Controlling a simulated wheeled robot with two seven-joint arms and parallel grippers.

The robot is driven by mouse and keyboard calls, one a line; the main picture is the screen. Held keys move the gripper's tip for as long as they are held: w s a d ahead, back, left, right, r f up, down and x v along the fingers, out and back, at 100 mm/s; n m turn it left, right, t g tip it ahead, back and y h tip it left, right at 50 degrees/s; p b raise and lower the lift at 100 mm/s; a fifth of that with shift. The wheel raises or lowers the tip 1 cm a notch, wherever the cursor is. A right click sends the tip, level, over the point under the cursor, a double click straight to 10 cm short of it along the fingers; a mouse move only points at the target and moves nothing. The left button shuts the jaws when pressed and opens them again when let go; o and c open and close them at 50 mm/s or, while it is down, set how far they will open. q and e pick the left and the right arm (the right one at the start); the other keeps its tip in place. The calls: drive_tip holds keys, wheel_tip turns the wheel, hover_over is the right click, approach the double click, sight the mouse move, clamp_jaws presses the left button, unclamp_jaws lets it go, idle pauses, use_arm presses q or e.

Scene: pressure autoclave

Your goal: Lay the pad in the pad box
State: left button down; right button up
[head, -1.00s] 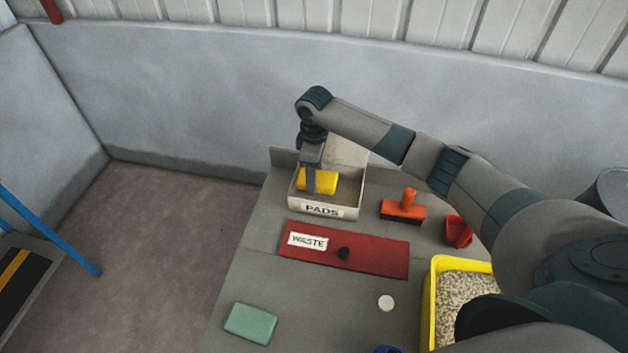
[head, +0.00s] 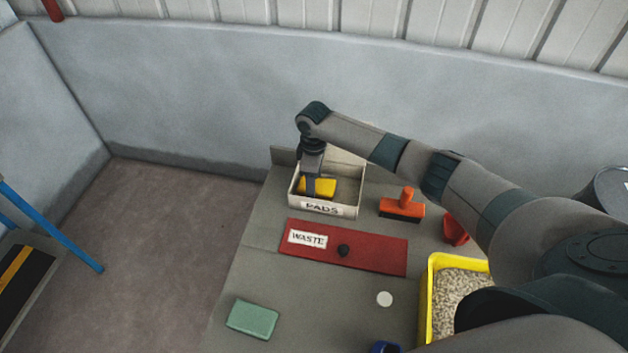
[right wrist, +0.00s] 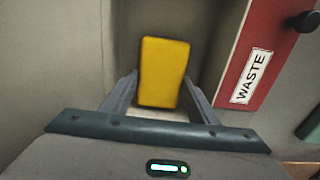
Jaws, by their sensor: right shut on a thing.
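The yellow pad (head: 322,186) is in the jaws of my right gripper (head: 309,192), inside the walls of the white pad box (head: 343,211) labelled PADS. In the right wrist view the pad (right wrist: 164,72) sits between the two fingers of my right gripper (right wrist: 160,98), which is shut on it. Whether the pad touches the box floor I cannot tell. My left gripper is not in view.
A red WASTE lid (head: 370,253) with a black knob lies in front of the box. An orange-handled brush (head: 402,206) and a red item (head: 456,229) are to the right. A yellow tray (head: 428,300) of granules, a green block (head: 252,318) and a white disc (head: 384,299) are nearer.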

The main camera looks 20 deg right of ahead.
drive_tip(key=shift+f, duration=0.1)
drive_tip(key=o, duration=1)
drive_tip(key=shift+r, duration=0.75)
wheel_tip(320, 180, up, 11)
drive_tip(key=b, duration=0.3)
drive_tip(key=shift+f, duration=0.1)
